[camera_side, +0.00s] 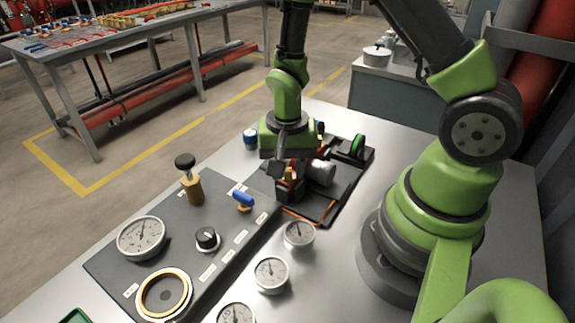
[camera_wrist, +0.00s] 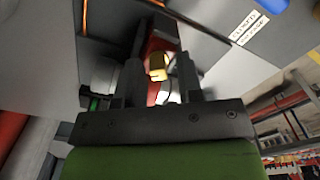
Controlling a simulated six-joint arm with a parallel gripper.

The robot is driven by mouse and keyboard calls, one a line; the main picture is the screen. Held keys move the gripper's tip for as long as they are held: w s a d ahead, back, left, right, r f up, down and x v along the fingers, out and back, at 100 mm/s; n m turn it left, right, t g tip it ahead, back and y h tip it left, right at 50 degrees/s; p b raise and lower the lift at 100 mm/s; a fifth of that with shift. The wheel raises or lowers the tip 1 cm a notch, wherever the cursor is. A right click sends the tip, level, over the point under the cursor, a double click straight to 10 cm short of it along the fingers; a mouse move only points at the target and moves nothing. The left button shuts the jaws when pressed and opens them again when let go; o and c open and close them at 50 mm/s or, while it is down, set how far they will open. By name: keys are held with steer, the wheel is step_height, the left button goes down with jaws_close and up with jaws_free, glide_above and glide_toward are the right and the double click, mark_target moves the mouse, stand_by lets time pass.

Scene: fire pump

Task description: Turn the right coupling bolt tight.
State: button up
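The pump assembly sits on a black base plate (camera_side: 328,207) on the table, with a silver cylinder (camera_side: 321,172) and a green ring (camera_side: 357,146). A red coupling part (camera_side: 285,189) is at its near-left end, partly hidden by my gripper. In the wrist view a gold-coloured bolt head (camera_wrist: 158,67) stands out in front of the red part (camera_wrist: 156,46). My gripper (camera_side: 286,168) points down over the coupling. In the wrist view its two dark fingers (camera_wrist: 157,84) stand apart on either side of the bolt head. I cannot tell whether they touch it.
A dark panel (camera_side: 115,262) with gauges, a black knob (camera_side: 207,238), a tall brass-and-black handle (camera_side: 192,180) and a blue lever (camera_side: 243,199) lies left of the pump. Several loose gauges (camera_side: 271,274) stand in front.

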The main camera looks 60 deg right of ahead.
stand_by(0.3)
steer(key=shift+r, duration=4)
steer(key=shift+r, duration=0.4)
steer(key=s+a+r+n+t+y, duration=0.1)
steer(key=s+a+r+n+t, duration=0.1)
steer(key=s+r, duration=0.3)
steer(key=s+a+r+n+t+y, duration=0.1)
steer(key=s+r+n+t, duration=0.4)
steer(key=r, duration=0.6)
steer(key=shift+s+a, duration=0.25)
steer(key=shift+a, duration=0.2)
steer(key=shift+r, duration=0.1)
